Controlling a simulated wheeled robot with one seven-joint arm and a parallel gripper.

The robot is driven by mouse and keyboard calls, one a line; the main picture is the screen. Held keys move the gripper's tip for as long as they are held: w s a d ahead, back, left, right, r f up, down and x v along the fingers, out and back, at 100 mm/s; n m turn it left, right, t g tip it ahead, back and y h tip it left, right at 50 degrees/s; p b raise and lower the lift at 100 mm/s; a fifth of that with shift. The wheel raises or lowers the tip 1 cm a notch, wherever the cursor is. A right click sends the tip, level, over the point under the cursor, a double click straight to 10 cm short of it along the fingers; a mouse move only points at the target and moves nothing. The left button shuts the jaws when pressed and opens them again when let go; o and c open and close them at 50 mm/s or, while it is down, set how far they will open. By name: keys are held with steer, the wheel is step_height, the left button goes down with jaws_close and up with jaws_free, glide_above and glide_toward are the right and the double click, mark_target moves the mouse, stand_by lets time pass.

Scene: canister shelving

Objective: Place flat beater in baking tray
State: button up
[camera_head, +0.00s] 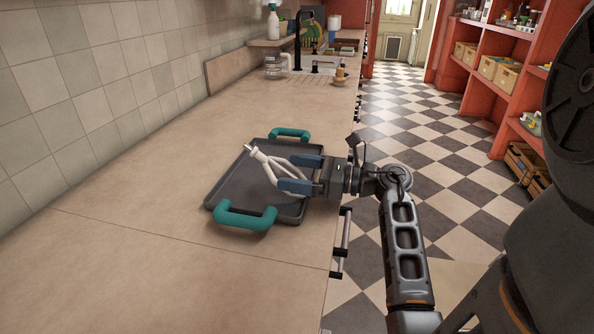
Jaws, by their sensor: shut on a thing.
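A white flat beater (277,169) with an open, looped frame is between the blue-grey fingers of my gripper (299,174). My gripper is shut on it, reaching in from the right. The beater's stem end points up and to the left. A dark baking tray (232,196) with teal handles at its near and far ends lies on the counter. The beater and the fingertips are over the tray. I cannot tell whether the beater touches the tray's floor. My gripper hides part of the tray's right side.
The beige counter (130,270) is clear around the tray, with a tiled wall along its left. A sink, black tap (298,40), glass jar (273,66) and spray bottle (273,22) are farther back. Red shelves (490,60) stand across the checkered floor.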

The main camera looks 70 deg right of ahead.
steer(key=shift+f, duration=0.15)
steer(key=o, duration=0.6)
steer(key=shift+c, duration=0.2)
steer(key=shift+o, duration=0.6)
steer(key=shift+r, duration=0.3)
steer(key=s+b, duration=0.2)
steer(key=s, duration=1)
steer(key=shift+d+f+b, duration=0.15)
steer(key=shift+d+b, duration=0.15)
steer(key=shift+d, duration=0.15)
